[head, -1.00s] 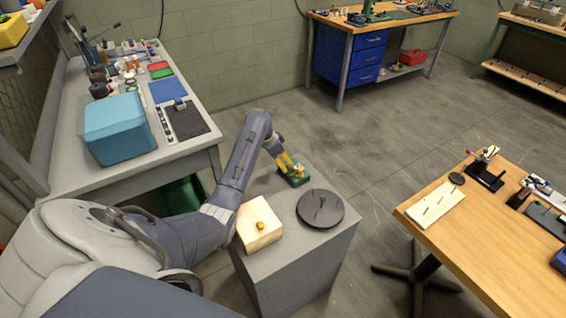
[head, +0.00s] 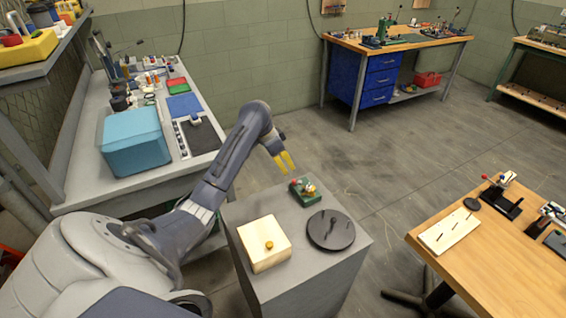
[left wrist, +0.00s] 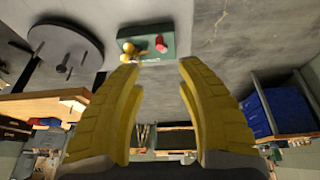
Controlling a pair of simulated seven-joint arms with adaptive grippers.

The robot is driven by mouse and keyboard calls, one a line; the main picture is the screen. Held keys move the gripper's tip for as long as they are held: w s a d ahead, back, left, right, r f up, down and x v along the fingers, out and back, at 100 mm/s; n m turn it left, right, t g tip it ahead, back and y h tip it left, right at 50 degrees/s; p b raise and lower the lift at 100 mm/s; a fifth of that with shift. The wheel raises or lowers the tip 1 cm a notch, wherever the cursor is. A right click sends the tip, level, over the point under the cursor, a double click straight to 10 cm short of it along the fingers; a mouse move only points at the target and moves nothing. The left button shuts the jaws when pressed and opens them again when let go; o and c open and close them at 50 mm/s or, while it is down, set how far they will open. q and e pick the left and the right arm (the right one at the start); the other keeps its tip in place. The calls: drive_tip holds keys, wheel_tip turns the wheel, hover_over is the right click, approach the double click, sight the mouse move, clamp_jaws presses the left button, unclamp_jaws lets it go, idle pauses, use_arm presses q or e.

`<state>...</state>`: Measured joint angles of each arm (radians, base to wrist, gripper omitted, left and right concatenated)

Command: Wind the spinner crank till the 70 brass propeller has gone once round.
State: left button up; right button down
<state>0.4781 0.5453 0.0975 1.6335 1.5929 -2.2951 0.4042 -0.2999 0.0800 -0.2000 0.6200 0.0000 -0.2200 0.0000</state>
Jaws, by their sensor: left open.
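The spinner is a small green-based device (head: 304,192) at the back of a grey pedestal. It carries a brass propeller (head: 309,188) and a red crank knob (head: 294,182). In the left wrist view the green base (left wrist: 152,43), the brass propeller (left wrist: 128,50) and the red knob (left wrist: 161,43) show just beyond the fingertips. My left gripper (head: 286,162) has yellow fingers and is open and empty. It hangs above and slightly left of the spinner, apart from it. Its open fingers also show in the left wrist view (left wrist: 158,68). My right gripper is not in view.
The grey pedestal (head: 305,279) also bears a cream box (head: 262,250) with a brass knob and a black round disc (head: 331,230). A grey bench (head: 85,190) with a teal box (head: 135,140) stands left. A wooden table (head: 480,255) stands right, with open floor between.

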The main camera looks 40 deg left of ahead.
use_arm(q)
drive_tip(key=shift+s+r, duration=0.15)
drive_tip(key=shift+r, duration=0.25)
